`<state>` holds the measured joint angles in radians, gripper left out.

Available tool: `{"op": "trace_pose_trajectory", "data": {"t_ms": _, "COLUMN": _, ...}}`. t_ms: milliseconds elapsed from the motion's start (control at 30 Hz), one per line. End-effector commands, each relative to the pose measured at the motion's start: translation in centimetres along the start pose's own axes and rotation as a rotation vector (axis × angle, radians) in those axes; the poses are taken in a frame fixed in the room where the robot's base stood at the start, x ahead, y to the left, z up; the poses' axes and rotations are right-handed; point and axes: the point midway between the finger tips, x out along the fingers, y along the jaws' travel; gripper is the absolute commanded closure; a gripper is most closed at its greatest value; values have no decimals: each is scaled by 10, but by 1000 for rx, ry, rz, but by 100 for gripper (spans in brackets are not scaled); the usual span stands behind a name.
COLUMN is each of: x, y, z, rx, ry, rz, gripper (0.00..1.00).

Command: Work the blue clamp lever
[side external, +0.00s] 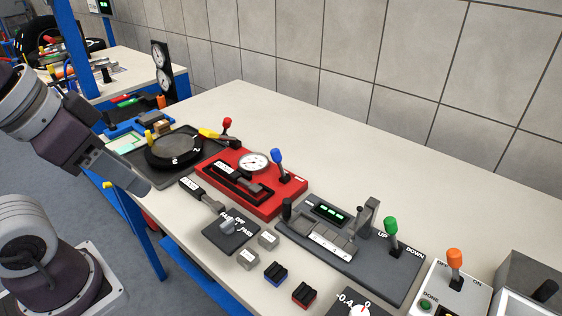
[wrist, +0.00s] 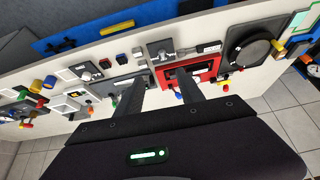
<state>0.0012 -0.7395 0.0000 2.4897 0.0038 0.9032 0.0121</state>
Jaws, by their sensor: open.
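The blue clamp lever (side external: 277,157) stands upright at the right end of the red fixture (side external: 262,205), beside a round dial gauge (side external: 254,162). The red fixture (wrist: 205,68) appears past the fingertips there. A small blue knob (wrist: 178,95) shows between the fingers, near the right one.
A black turntable (side external: 174,150) with a yellow handle lies left of the red fixture. A grey panel with a green lever (side external: 391,225) and a box with an orange lever (side external: 455,258) stand to the right. Small switches (side external: 276,272) sit in front. The bench's back is clear.

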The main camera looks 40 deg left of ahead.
Motion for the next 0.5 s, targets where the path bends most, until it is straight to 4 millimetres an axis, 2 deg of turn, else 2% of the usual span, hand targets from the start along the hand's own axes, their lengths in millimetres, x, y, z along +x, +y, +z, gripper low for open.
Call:
{"op": "trace_pose_trajectory", "data": {"t_ms": 67, "x": -1, "y": -3, "z": -20, "rx": 87, "ry": -27, "rz": -11, "gripper": 55}}
{"op": "trace_pose_trajectory", "data": {"t_ms": 167, "x": 6, "y": -9, "z": -74, "rx": 347, "ry": -103, "rz": -35, "gripper": 55}}
{"op": "trace_pose_trajectory", "data": {"t_ms": 200, "x": 15, "y": -11, "z": -100, "rx": 479, "ry": -143, "rz": -43, "gripper": 55}}
{"op": "trace_pose_trajectory", "data": {"t_ms": 267, "x": 35, "y": -14, "z": -138, "rx": 677, "ry": -203, "rz": -51, "gripper": 55}}
{"op": "trace_pose_trajectory", "data": {"t_ms": 300, "x": 52, "y": -15, "z": -161, "rx": 808, "ry": -245, "rz": -53, "gripper": 55}}
{"op": "trace_pose_trajectory", "data": {"t_ms": 367, "x": 84, "y": -15, "z": -193, "rx": 1003, "ry": -310, "rz": -50, "gripper": 55}}
{"op": "trace_pose_trajectory", "data": {"t_ms": 400, "x": 107, "y": -14, "z": -211, "rx": 1127, "ry": -353, "rz": -45, "gripper": 55}}
{"op": "trace_pose_trajectory", "data": {"t_ms": 500, "x": 166, "y": -12, "z": -241, "rx": 1400, "ry": -453, "rz": -22, "gripper": 55}}
